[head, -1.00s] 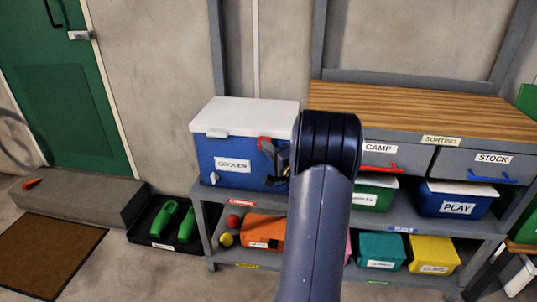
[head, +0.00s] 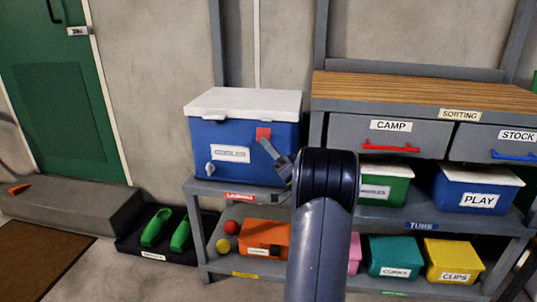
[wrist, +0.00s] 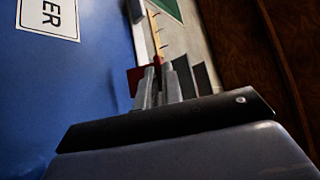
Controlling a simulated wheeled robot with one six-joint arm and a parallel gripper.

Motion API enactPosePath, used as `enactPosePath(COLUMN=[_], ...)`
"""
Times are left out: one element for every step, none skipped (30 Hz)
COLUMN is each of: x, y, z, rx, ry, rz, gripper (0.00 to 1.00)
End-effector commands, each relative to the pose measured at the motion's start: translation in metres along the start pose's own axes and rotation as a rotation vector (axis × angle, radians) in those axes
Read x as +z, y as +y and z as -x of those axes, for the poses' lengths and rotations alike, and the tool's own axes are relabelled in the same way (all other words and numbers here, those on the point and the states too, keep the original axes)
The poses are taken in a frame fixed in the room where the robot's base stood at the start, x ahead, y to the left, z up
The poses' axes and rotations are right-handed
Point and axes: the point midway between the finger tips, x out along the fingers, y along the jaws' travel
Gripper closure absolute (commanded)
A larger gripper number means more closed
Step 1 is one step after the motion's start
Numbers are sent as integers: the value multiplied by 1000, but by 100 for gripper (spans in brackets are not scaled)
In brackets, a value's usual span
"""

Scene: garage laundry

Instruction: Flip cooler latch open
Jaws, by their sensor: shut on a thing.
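The cooler (head: 205,140) is a blue box with a white lid (head: 245,102) and a "COOLER" label, standing on the left end of the shelf. The lid is down. The red latch (head: 263,133) is on its front, just under the lid near the right corner. My gripper (head: 266,143) reaches it from the lower right, its grey fingers shut on the latch. In the wrist view my fingers (wrist: 160,76) are close together beside the dark red latch piece (wrist: 135,80), with the cooler's blue front (wrist: 75,90) at left. The exact grip is partly hidden.
A grey shelf with drawers (head: 390,140) under a wooden top is to the right of the cooler. Below are an orange bin (head: 262,232), two balls and several lidded bins. A step (head: 60,208), a boot tray (head: 135,245) and a mat are at left.

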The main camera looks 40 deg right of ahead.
Motion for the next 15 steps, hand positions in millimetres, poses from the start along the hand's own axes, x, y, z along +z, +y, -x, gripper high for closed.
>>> enactPosePath(x=[3,4,4,4,4,5,5,5,5,5,5,6,6,6,5], y=[3,4,4,5,5,5,6,6,6,6,7,7,7,7,7], z=[3,3,4,4,4,4,4,4,4,5,5,5,5,5,5], rx=[-19,-31,-45,-54,-63,-74,-81,-87,-94,-98,-102,-107,-109,-112,-114], ry=[-1,-1,-1,-1,-2,-2,-2,-2,-2,-2,-2,-2,-2,-2,-2], rz=[19,31,44,53,63,73,80,86,94,99,102,106,109,111,113], gripper=[100,100,100,100,100,100,100,100,100,100,100,100,100,100,100])
